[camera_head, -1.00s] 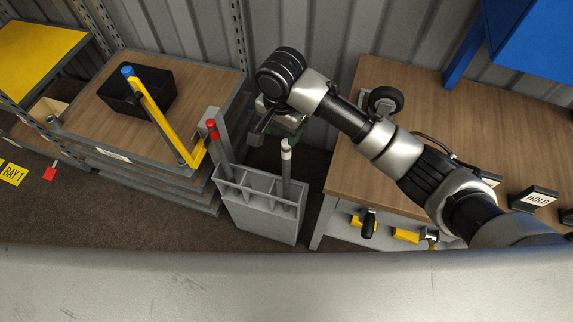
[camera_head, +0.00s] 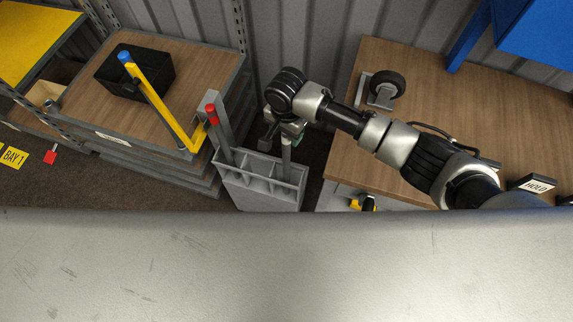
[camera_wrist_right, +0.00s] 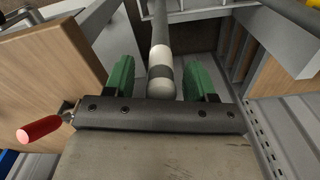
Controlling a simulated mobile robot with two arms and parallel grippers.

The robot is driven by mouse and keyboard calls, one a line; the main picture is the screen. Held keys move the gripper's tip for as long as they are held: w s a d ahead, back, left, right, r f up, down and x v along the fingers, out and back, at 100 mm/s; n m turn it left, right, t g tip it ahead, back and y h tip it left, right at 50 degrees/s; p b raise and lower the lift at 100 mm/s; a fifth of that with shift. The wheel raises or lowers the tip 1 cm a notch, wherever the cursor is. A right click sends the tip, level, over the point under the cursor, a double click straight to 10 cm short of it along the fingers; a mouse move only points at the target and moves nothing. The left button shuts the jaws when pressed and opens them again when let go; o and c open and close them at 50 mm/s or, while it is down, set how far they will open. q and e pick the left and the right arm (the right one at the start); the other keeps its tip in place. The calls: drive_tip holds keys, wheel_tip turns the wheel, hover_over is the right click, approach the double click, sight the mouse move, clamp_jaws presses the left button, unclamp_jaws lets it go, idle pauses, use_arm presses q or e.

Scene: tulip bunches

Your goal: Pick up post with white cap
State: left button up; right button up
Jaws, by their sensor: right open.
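The post with the white cap stands upright in a grey divided rack (camera_head: 262,190). In the head view its grey shaft (camera_head: 286,165) shows below my right gripper (camera_head: 284,132), which hides its top. The gripper is open and holds nothing. My left gripper is not in view.
A yellow arm with a blue end (camera_head: 165,107) rises over the left bench, near a black bin (camera_head: 150,75). A wooden workbench (camera_head: 420,90) with a caster (camera_head: 387,85) is right of the rack.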

drive_tip(key=shift+f, duration=0.3)
clamp_jaws()
idle(0.3)
